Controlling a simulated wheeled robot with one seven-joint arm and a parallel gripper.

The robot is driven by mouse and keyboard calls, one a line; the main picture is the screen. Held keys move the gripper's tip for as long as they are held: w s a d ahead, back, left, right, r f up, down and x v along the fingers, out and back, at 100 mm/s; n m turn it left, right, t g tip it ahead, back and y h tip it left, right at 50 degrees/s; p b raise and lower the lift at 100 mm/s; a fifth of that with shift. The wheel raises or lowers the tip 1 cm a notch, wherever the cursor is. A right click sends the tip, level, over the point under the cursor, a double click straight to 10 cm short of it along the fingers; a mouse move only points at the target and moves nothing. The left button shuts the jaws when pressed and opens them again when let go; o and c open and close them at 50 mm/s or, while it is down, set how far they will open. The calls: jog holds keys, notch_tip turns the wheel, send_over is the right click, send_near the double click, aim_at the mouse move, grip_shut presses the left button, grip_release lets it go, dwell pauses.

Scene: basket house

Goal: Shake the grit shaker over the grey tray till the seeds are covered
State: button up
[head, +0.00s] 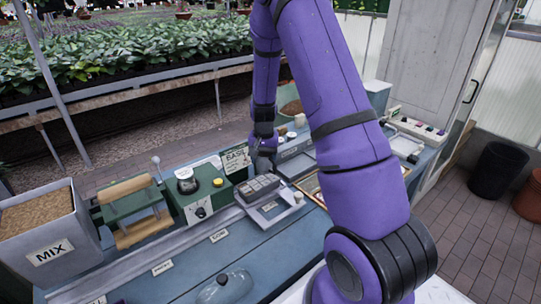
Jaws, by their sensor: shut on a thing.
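My gripper (263,166) points down just behind a small grey tray with cells (258,187), in the middle of the bench. Its fingers are small and dark in this view. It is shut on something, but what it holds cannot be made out. The grey tray sits on a pale station plate (270,212). I cannot tell whether the gripper touches the tray or is above it, nor whether seeds in it are covered. A small pale cylinder (298,198) stands at the plate's right end. I cannot identify the grit shaker for sure.
Small jars (291,136) and trays lie behind right. A clear-domed dish (225,287) is in front. The blue bench front is mostly free.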

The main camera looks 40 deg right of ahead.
jog(key=shift+d, duration=1.3)
jog(key=shift+a, duration=7.45)
jog(key=shift+d, duration=1.3)
notch_tip(320, 180, up, 6)
jog(key=shift+d, duration=0.15)
